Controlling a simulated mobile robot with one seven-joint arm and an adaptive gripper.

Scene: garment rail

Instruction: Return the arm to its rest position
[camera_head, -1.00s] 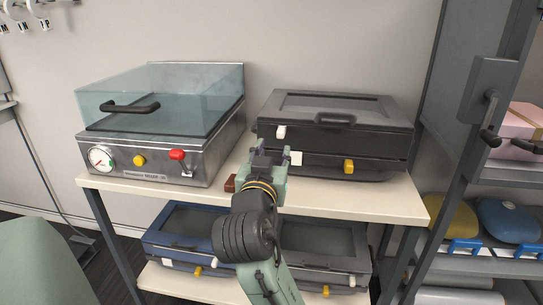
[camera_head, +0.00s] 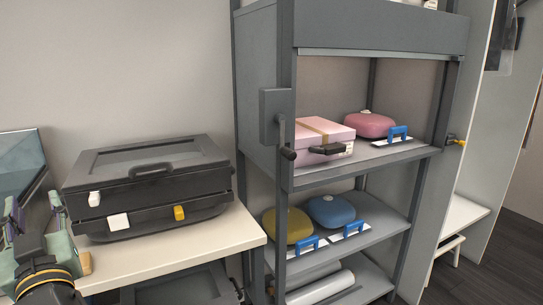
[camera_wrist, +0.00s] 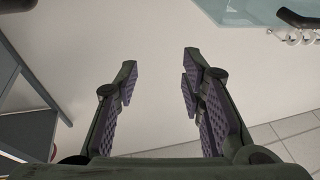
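My gripper (camera_wrist: 158,88) is open and empty in the wrist view, its two purple-padded fingers wide apart with a pale wall behind them. In the head view my gripper (camera_head: 32,215) shows at the lower left edge, in front of the left part of the white table (camera_head: 205,237). It is left of the black case (camera_head: 150,190), with a gap that I cannot judge exactly. Most of my arm is outside the head view.
A grey shelf unit (camera_head: 370,180) stands right of the table, with a lever handle (camera_head: 284,140) on its post. It holds a pink box (camera_head: 325,140), a pink pouch (camera_head: 370,124), a yellow pouch (camera_head: 287,226) and a blue pouch (camera_head: 331,211). Dark floor (camera_head: 490,255) is clear at the right.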

